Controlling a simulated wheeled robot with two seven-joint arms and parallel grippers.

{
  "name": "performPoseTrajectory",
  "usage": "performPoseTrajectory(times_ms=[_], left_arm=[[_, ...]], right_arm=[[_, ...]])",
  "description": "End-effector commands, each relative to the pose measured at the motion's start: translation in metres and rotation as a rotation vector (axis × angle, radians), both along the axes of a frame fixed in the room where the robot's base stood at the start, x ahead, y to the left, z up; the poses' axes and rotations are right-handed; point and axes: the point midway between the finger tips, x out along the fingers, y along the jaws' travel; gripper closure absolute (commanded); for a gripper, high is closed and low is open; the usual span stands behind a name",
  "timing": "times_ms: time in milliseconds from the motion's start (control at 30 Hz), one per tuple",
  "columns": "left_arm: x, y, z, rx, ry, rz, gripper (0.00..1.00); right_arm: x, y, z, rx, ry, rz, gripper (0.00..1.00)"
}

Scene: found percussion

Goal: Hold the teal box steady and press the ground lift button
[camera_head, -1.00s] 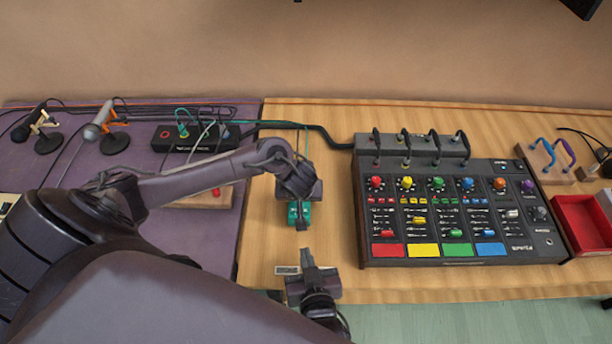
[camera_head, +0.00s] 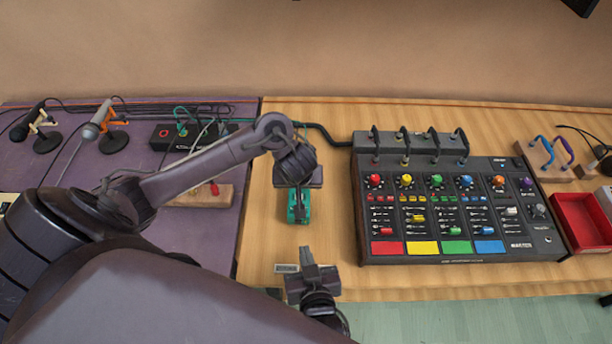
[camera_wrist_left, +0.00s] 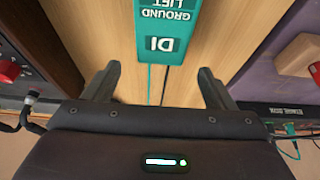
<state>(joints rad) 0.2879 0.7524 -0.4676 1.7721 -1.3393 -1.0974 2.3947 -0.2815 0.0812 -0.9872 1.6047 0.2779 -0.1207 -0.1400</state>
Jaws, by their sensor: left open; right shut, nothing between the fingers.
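The teal box (camera_head: 292,212) is on the wooden table, left of the mixer, and is partly hidden under my left gripper (camera_head: 299,211). In the left wrist view the teal box (camera_wrist_left: 172,38) shows its end with the upside-down words "DI" and "GROUND LIFT". My left gripper (camera_wrist_left: 159,70) is open there, one finger to each side of the line of the box. The box's near end lies about level with the fingertips; I see no contact. The ground lift button is not visible. My right gripper (camera_head: 306,254) is shut and empty, nearer the table's front edge than the box.
The mixer (camera_head: 455,252) with coloured knobs stands to the right. A wooden block with a red knob (camera_head: 214,189) lies to the left, on the purple cloth (camera_head: 160,235). A cable (camera_head: 325,134) runs behind the box. The wood between box and mixer is clear.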

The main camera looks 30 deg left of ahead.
Motion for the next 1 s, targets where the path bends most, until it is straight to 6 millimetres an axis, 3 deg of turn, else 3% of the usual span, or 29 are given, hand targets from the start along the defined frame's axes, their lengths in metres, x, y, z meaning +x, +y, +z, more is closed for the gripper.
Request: performPoseTrajectory(times_ms=[200, 700, 1000], left_arm=[[0.007, -0.005, 0.017, 0.000, -0.018, -0.019, 0.22], [0.002, -0.001, 0.047, 0.000, -0.006, -0.004, 0.22], [0.000, 0.000, 0.053, 0.000, 0.000, 0.000, 0.22]], right_arm=[[0.000, 0.000, 0.000, 0.000, 0.000, 0.000, 1.00], [0.000, 0.000, 0.000, 0.000, 0.000, 0.000, 1.00], [0.000, 0.000, 0.000, 0.000, 0.000, 0.000, 1.00]])
